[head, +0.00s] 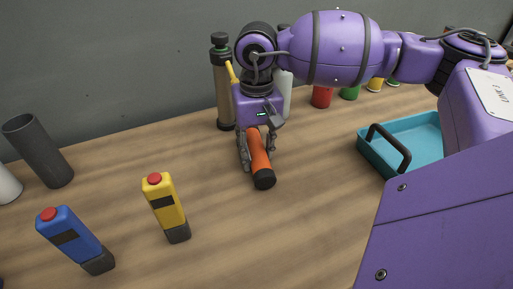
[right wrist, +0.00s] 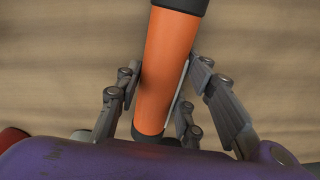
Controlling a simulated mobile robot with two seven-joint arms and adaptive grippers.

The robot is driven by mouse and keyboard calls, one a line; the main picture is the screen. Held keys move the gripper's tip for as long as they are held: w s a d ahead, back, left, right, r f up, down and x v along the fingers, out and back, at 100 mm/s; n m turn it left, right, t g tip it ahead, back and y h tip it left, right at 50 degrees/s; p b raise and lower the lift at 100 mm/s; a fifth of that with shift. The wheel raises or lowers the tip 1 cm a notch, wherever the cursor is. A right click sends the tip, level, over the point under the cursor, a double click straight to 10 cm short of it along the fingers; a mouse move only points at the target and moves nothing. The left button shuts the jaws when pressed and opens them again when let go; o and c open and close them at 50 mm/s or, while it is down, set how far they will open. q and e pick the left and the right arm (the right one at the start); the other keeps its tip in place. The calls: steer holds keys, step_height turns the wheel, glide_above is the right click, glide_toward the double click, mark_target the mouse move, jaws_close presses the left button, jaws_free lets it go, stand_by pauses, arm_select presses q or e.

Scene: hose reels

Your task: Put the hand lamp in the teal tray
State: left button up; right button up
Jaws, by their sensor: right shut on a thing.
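The hand lamp, an orange cylinder with black ends (head: 260,158), is in the middle of the head view. My right gripper (head: 257,148) is shut on it, with fingers on both sides of the orange body. In the right wrist view the lamp (right wrist: 168,62) runs between the fingers, its far end cut off by the frame. I cannot tell whether it touches the table. The teal tray (head: 372,155) with a dark handle is to the right of the lamp, partly hidden behind my purple arm. My left gripper is not in view.
A yellow device (head: 166,207) and a blue device (head: 75,240) with red buttons stand at the front left. A dark grey tube (head: 38,150) is at the left. A tall cylinder (head: 223,85) stands behind the gripper. Bare table lies between lamp and tray.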

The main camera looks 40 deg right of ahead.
steer(key=shift+f, duration=0.2)
steer(key=o, duration=1.3)
steer(key=shift+r, duration=0.1)
